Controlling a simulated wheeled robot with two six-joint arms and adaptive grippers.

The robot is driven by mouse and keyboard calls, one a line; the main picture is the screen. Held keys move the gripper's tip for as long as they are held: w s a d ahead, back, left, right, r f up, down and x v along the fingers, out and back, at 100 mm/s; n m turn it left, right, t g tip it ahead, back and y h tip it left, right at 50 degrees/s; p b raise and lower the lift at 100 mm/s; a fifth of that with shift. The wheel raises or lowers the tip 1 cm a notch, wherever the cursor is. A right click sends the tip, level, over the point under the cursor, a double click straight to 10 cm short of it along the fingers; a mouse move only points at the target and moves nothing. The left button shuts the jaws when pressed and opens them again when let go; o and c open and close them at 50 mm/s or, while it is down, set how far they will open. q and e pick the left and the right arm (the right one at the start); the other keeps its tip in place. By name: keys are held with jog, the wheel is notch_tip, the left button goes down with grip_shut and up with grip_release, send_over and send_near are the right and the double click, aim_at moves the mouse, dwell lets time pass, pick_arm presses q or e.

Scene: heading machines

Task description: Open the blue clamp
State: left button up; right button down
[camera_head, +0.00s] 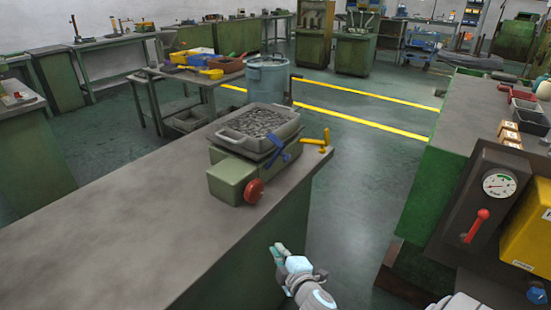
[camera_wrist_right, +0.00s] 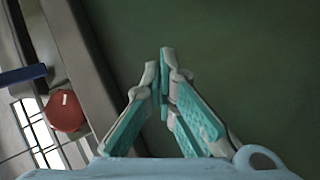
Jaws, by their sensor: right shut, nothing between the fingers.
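The blue clamp (camera_head: 277,146) is a slim blue lever on the side of a green machine box (camera_head: 232,177), below a grey tray of small metal pieces. A blue bar at the left edge of the right wrist view (camera_wrist_right: 22,75) looks like the same clamp. My right gripper (camera_head: 277,251) is below and in front of the machine, beside the bench's edge and apart from the clamp. In the right wrist view its teal-padded fingers (camera_wrist_right: 165,58) meet at the tips, with nothing between them. My left gripper is not in view.
A red knob (camera_head: 254,190) sticks out of the machine's front, and a yellow handle (camera_head: 318,141) sits at the bench corner. The bench top (camera_head: 110,215) left of the machine is clear. At right stands a panel with a gauge (camera_head: 499,185) and red lever.

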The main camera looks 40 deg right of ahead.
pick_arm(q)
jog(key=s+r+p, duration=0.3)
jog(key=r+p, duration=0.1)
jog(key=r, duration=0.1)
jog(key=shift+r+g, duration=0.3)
pick_arm(e)
notch_tip(320, 180, up, 22)
jog(key=w+n+t+h, duration=0.1)
jog(key=w+n+t, duration=0.1)
jog(key=n+t, duration=0.1)
jog(key=shift+a+n+t, duration=0.25)
jog(key=shift+n+t, duration=0.05)
jog(key=shift+t, duration=0.2)
jog(key=shift+w, duration=0.1)
jog(key=x, duration=1)
jog(key=shift+w, duration=0.1)
jog(key=s+d, duration=0.2)
jog(key=d, duration=0.1)
jog(key=shift+s+d+f, duration=0.1)
jog(key=shift+s+d, duration=0.05)
jog(key=shift+s, duration=0.15)
